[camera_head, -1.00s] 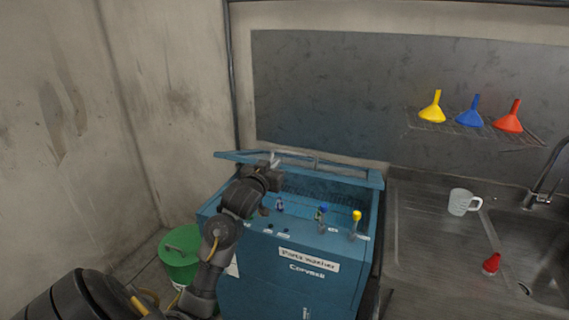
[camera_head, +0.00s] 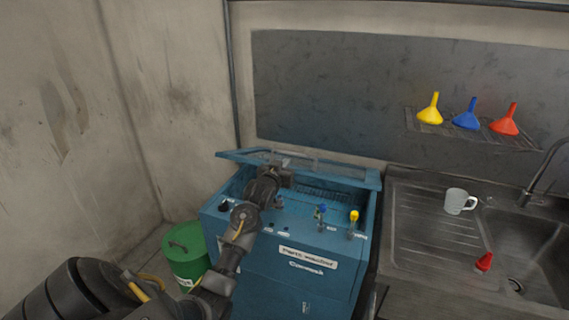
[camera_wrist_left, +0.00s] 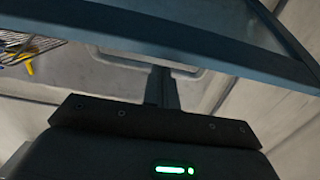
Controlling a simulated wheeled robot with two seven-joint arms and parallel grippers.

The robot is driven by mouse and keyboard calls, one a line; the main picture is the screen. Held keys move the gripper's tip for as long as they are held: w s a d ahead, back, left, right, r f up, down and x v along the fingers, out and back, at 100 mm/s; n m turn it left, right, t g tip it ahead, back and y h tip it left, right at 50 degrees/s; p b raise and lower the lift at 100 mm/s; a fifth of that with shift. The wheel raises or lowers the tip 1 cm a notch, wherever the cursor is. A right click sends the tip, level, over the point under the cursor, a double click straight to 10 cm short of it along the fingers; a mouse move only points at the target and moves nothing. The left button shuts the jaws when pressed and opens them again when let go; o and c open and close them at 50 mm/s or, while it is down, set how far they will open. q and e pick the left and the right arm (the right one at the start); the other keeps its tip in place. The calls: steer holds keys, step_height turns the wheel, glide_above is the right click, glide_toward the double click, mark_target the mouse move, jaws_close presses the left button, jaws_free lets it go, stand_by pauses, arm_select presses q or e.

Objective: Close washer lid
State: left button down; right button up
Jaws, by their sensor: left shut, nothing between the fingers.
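The blue parts washer (camera_head: 305,262) stands against the back wall with its lid (camera_head: 345,176) raised at the back and its basin open. The lid is a long blue panel; its edge also crosses the top of the left wrist view (camera_wrist_left: 190,35). My left gripper (camera_head: 284,166) is over the basin, close to the lid's middle, and overlaps it in the head view. In the left wrist view its fingers (camera_wrist_left: 161,84) are together and empty, just below the lid's edge in the picture. I cannot tell whether they touch the lid. My right gripper is not in view.
Knobs (camera_head: 321,212) line the washer's front ledge under my left arm. A green bin (camera_head: 186,255) stands left of the washer. Funnels (camera_head: 466,116) sit on a wall rack.

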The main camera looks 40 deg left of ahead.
arm_select(q)
steer(key=shift+f, duration=0.3)
step_height(320, 180, down, 8)
steer(key=s+d+b, duration=0.1)
steer(key=s+b, duration=0.2)
steer(key=shift+f, duration=0.25)
steer(key=r+v, duration=0.1)
steer(key=v, duration=0.8)
steer(key=shift+d+r, duration=0.2)
steer(key=shift+r, duration=0.1)
